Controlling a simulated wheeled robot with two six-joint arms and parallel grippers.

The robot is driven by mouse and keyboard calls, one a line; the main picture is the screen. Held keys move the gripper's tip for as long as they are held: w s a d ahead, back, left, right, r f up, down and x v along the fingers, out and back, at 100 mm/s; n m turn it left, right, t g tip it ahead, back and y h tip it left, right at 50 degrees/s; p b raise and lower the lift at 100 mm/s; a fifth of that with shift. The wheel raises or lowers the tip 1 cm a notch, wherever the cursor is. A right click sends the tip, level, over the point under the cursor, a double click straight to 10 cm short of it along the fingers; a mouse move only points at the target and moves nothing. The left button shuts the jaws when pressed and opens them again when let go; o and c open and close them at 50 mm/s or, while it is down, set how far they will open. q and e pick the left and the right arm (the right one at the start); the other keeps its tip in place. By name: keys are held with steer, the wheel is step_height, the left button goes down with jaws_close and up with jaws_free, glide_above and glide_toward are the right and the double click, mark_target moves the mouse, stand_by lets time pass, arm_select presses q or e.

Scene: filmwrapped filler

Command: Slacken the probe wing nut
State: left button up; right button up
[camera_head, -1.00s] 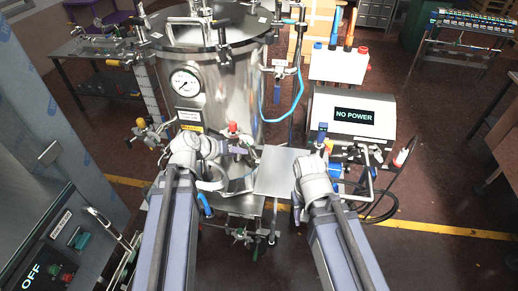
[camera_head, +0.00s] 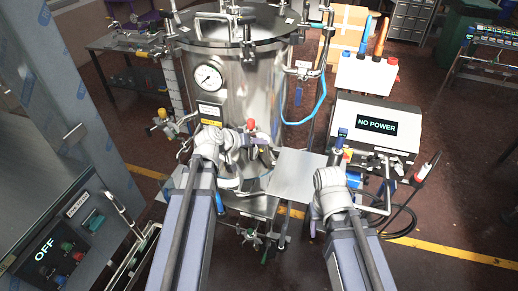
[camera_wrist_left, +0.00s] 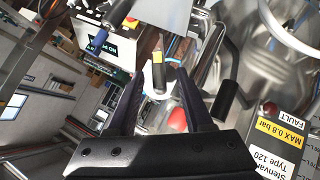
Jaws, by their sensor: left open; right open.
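The steel pressure vessel (camera_head: 250,92) with a round gauge (camera_head: 208,77) stands in front of me. I cannot single out the probe wing nut among its small fittings. My left gripper (camera_head: 264,141) is at the vessel's lower front, by a red-topped fitting (camera_head: 250,125). In the left wrist view its jaws (camera_wrist_left: 160,72) are apart, with a yellow-and-black part (camera_wrist_left: 158,62) seen between them. I cannot tell whether they touch it. A red knob (camera_wrist_left: 178,119) lies just beside one finger. My right gripper (camera_head: 338,178) is right of a flat steel plate, its fingers mostly hidden by its wrist.
The steel plate (camera_head: 297,175) lies between my arms. A white unit reading NO POWER (camera_head: 377,125) and a blue hose (camera_head: 319,98) are at the right. A cabinet reading OFF (camera_head: 50,250) is at the left. Open floor (camera_head: 470,215) lies right.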

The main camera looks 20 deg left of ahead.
arm_select(q)
steer(key=shift+b+x, duration=0.35)
steer(key=shift+x, duration=0.8)
jaws_close()
